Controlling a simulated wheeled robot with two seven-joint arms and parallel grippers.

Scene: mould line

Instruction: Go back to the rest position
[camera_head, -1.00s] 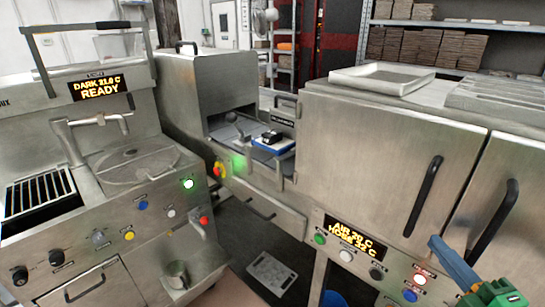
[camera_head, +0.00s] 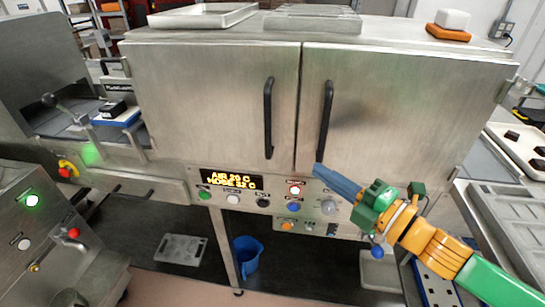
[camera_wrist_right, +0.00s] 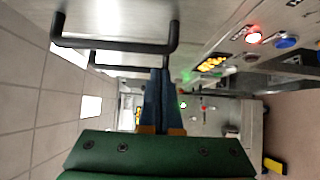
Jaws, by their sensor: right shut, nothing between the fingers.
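My right gripper (camera_head: 319,171) has blue fingers closed together with nothing between them. It is raised in front of the steel cabinet (camera_head: 215,100), near its button panel and just below the right door's black handle (camera_head: 325,120). In the right wrist view the shut fingers (camera_wrist_right: 161,75) point forward, with black bar handles (camera_wrist_right: 115,46) close by. I cannot tell whether the fingers touch a handle. My left gripper is not in view.
The panel has a lit display (camera_head: 231,180) and several knobs and buttons. A blue jug (camera_head: 247,256) stands on the floor below. A tray with dark pieces (camera_head: 520,140) lies at the right. The left machine carries a blue block (camera_head: 117,117). An orange-and-white item (camera_head: 450,24) sits on top.

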